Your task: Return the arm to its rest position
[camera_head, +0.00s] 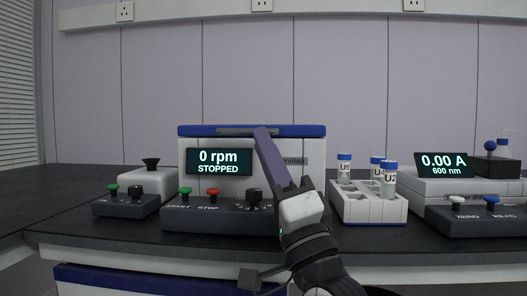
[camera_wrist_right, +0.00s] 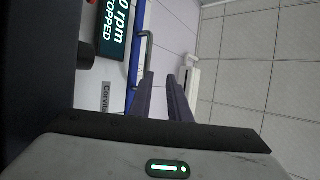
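My right gripper (camera_head: 262,132) reaches up in front of the centrifuge (camera_head: 317,150), its dark purple fingers overlapping the right end of the grey lid handle (camera_head: 232,131) in the head view. In the right wrist view the two fingers (camera_wrist_right: 163,88) are apart with nothing between them. The handle (camera_wrist_right: 147,48) lies to the left of the fingers there; I cannot tell whether they touch it. The centrifuge lid looks closed, and its display (camera_head: 219,162) reads 0 rpm, STOPPED. My left gripper is not in view.
A white rack (camera_head: 368,211) with capped tubes marked U5, U4 and U2 stands just right of my right arm. A photometer (camera_head: 408,185) reading 0.00 A is further right. Button boxes (camera_head: 126,206) line the dark bench's front. A wall rises behind.

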